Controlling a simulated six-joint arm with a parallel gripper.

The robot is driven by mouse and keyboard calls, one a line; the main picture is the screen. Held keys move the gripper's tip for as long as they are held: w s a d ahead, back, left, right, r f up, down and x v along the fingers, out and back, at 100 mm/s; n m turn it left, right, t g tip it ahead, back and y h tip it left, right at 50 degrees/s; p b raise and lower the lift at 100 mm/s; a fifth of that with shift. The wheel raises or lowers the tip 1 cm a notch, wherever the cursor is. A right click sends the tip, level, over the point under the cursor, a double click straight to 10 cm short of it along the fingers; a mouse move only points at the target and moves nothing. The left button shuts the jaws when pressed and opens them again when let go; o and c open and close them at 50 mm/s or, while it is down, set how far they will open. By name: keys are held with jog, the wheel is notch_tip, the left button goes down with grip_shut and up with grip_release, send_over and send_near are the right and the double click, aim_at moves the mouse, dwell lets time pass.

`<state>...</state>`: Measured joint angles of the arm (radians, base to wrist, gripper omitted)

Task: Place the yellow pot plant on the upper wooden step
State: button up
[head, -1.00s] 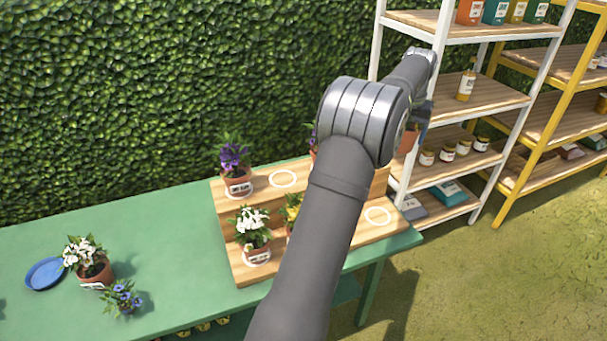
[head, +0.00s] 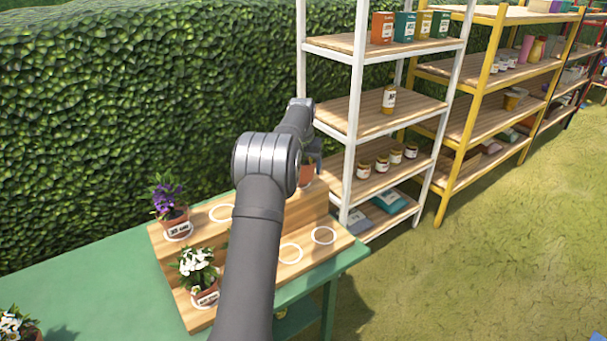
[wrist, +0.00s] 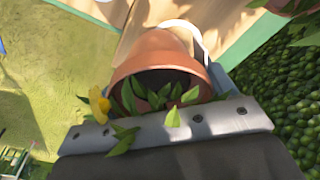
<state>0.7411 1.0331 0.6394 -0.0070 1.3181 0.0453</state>
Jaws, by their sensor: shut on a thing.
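My gripper (wrist: 165,88) is shut on a terracotta pot (wrist: 165,50) with green leaves and a yellow flower (wrist: 98,104), the yellow pot plant. In the head view the pot (head: 306,173) shows just right of my arm, at the far right end of the upper wooden step (head: 200,222). In the wrist view a white ring (wrist: 190,30) shows partly behind the pot. I cannot tell whether the pot touches the step. My arm hides most of the gripper in the head view.
A purple pot plant (head: 170,215) stands at the upper step's left, beside an empty ring (head: 222,213). A white pot plant (head: 200,280) stands on the lower step, with empty rings (head: 323,236) to the right. A white shelf (head: 345,120) stands close by at right; a hedge (head: 130,110) is behind.

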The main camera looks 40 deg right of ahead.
aim_at(304, 173)
jog(key=shift+f, duration=1.45)
jog(key=o, duration=1.3)
jog(key=shift+f, duration=0.2)
jog(key=shift+r, duration=0.15)
jog(key=r, duration=0.4)
jog(key=s+a+r, duration=0.1)
jog(key=r, duration=0.7)
jog(key=shift+s+a, duration=0.15)
jog(key=shift+s, duration=0.05)
jog(key=shift+f, duration=0.1)
